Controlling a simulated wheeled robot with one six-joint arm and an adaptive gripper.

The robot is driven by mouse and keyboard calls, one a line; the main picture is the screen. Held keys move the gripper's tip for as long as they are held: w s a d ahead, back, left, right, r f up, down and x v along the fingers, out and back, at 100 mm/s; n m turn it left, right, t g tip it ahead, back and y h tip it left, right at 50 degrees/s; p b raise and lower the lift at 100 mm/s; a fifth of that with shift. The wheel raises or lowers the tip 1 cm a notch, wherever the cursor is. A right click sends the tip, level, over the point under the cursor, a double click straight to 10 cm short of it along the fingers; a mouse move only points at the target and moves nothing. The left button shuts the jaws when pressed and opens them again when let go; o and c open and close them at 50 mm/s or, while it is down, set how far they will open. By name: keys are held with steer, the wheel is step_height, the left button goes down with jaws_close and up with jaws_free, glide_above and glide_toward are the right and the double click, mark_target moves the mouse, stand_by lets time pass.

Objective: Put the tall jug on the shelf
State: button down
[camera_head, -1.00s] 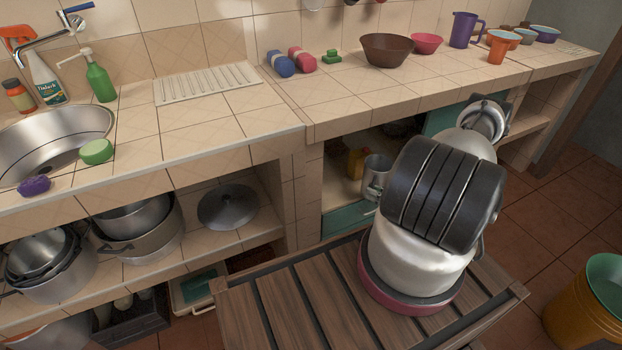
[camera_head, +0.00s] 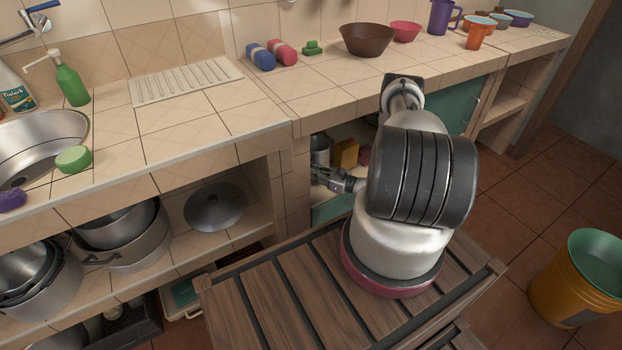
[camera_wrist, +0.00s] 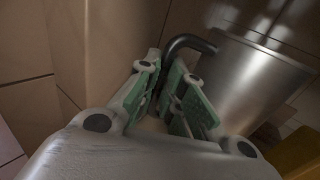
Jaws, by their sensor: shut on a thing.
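A metal jug (camera_head: 320,150) is inside the opening under the counter, near its left side wall. In the wrist view the shiny metal jug (camera_wrist: 252,80) fills the right, with its dark curved handle (camera_wrist: 188,42) toward me. My gripper (camera_head: 322,176) reaches into the opening from the right; in the wrist view its green-padded fingers (camera_wrist: 172,88) are shut on the handle. My arm and the counter edge hide part of the jug, and I cannot tell whether its base touches the shelf. A purple jug (camera_head: 440,17) stands on the counter.
A yellow object (camera_head: 346,153) is right of the metal jug in the opening. The tiled side wall (camera_head: 293,185) is close on its left. A slatted wooden table (camera_head: 265,310) stands in front. Pots (camera_head: 130,245) fill the left lower shelf.

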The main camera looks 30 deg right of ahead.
steer(key=shift+w+a+f, duration=0.15)
steer(key=shift+w+f, duration=0.05)
steer(key=shift+f, duration=0.7)
steer(key=shift+w+a+f, duration=0.1)
steer(key=shift+w+f, duration=0.1)
steer(key=shift+f, duration=0.8)
steer(key=c, duration=1.8)
jaws_free()
steer(key=shift+c, duration=0.2)
steer(key=shift+r, duration=0.2)
steer(key=v, duration=1.2)
steer(key=shift+f, duration=0.1)
